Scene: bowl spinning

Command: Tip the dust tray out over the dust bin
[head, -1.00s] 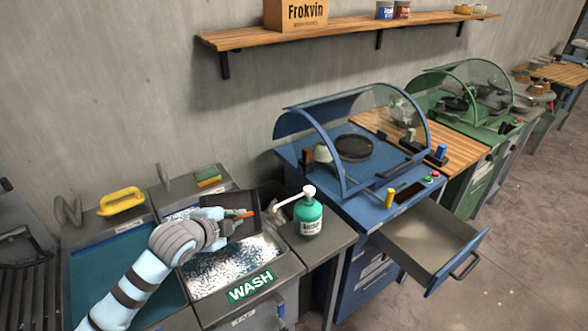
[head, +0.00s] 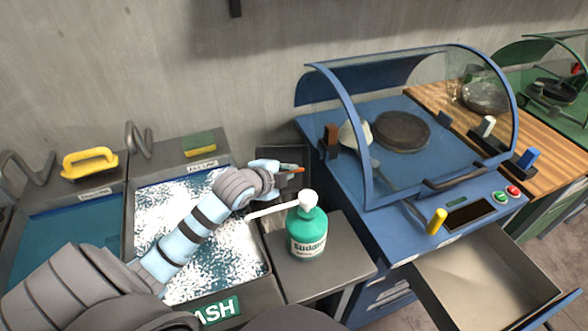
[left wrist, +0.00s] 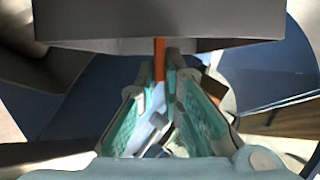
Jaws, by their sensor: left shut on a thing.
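The dust tray (head: 280,153) is a dark, shallow tray with an orange handle, held up behind the soap bottle. My left gripper (head: 288,169) is shut on the handle. The left wrist view shows the orange handle (left wrist: 159,60) between the fingers and the grey wall of the tray (left wrist: 160,22) across the top. The tray looks tilted in the head view, but I cannot tell how far. The dust bin appears to be the dark box below and behind it, largely hidden by the tray, gripper and bottle. No falling dust is visible. My right gripper is out of view.
A green soap bottle (head: 307,232) with a long white spout stands on the grey counter close to my gripper. The foamy sink (head: 190,215) lies left.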

